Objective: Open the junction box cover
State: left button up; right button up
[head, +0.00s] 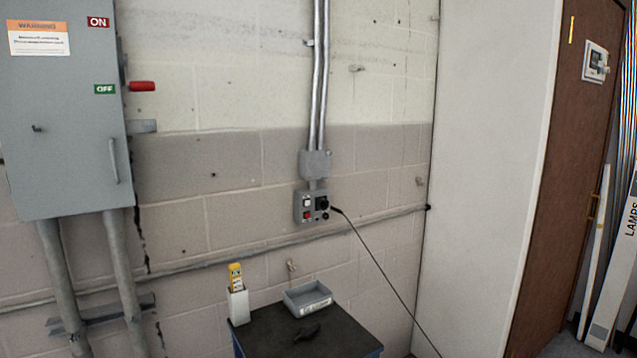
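A small grey box (315,163) is fixed to the wall below two vertical conduits, and its front looks closed. Right under it is a grey control box (311,206) with a black connector, a red switch and a white switch on its face. A large grey cabinet (62,130) hangs on the wall at the left, with its door shut, a warning label, and ON and OFF plates. I cannot tell for certain which of these is the junction box. Neither of my grippers shows in the head view.
A dark-topped cart (345,335) stands below the control box. It carries a grey bin (308,299), a white holder with a yellow item (236,276), and a small black object (306,333). A black cable (378,266) runs down rightward. A red handle (142,86) juts from the cabinet.

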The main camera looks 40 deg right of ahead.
aim_at(317, 165)
jog(key=i+j, duration=0.1)
jog(key=j, duration=0.75)
jog(key=z, duration=2.15)
